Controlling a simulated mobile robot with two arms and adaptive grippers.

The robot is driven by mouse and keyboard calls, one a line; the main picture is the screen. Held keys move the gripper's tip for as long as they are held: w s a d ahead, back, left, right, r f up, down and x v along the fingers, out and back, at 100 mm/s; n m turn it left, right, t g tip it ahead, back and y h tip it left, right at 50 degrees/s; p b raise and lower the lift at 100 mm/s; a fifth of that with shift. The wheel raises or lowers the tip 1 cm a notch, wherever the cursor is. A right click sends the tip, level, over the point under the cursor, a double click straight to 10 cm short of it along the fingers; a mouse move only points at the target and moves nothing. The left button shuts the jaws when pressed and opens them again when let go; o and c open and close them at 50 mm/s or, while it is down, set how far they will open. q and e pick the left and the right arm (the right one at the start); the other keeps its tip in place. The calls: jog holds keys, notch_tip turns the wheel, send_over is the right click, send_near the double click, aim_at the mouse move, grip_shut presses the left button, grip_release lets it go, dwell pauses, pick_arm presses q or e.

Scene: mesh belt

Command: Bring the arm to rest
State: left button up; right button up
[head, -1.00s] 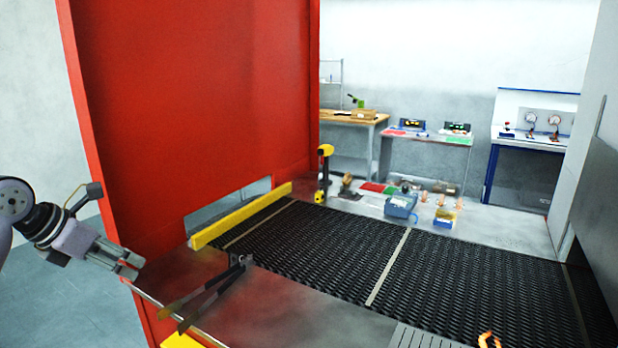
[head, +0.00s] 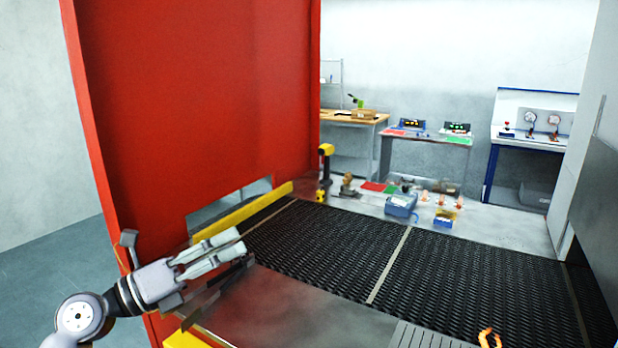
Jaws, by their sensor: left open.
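My left gripper (head: 240,242) reaches in from the lower left, in front of the red panel and over the near edge of the black mesh belt (head: 330,250). Its two pale fingers are parallel with a gap between them, and nothing shows between them. A dark long-handled tool (head: 207,302) lies on the metal plate just below the fingers. The gripper hides part of it, and I cannot tell whether they touch. My right gripper is not in view.
A tall red panel (head: 200,100) stands at the left with a yellow bar (head: 240,212) at its foot. The bare metal plate (head: 290,305) is clear in the middle. An orange object (head: 488,338) lies at the bottom right. A blue box (head: 400,205) stands beyond the belt.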

pick_arm(q)
jog(key=s+a+f+n+t+y, duration=0.15)
jog(key=a+n+t+y, duration=0.4)
jog(key=n, duration=0.55)
jog(key=a+f+n+t+y, duration=0.3)
jog(key=n+t+y, duration=0.4)
jog(key=n, duration=0.5)
jog(key=s+a+f+n+g+y, duration=0.25)
jog(key=f+n+g+y, duration=0.2)
jog(key=f, duration=0.35)
jog(key=s+a+f+n+g+y, duration=0.2)
jog(key=s+f+n+g+y, duration=0.15)
jog(key=f+n, duration=0.35)
jog(key=s+d+f+n+g+h, duration=0.1)
jog(key=s+d+f+g, duration=0.1)
jog(key=s+f+g, duration=0.35)
jog(key=s+d+f+n+g+h, duration=0.1)
jog(key=s+d+f+g+h, duration=0.15)
jog(key=s+f, duration=0.6)
jog(key=s+d+f+g+h, duration=0.15)
jog(key=s+f+g, duration=0.3)
jog(key=s, duration=0.45)
notch_tip(320, 180, down, 26)
jog(key=s+g, duration=0.1)
jog(key=s+a+f+g+y, duration=0.1)
jog(key=s+a+f, duration=0.1)
jog(key=s+f, duration=1.3)
jog(key=shift+s+f, duration=0.35)
jog(key=shift+s, duration=0.3)
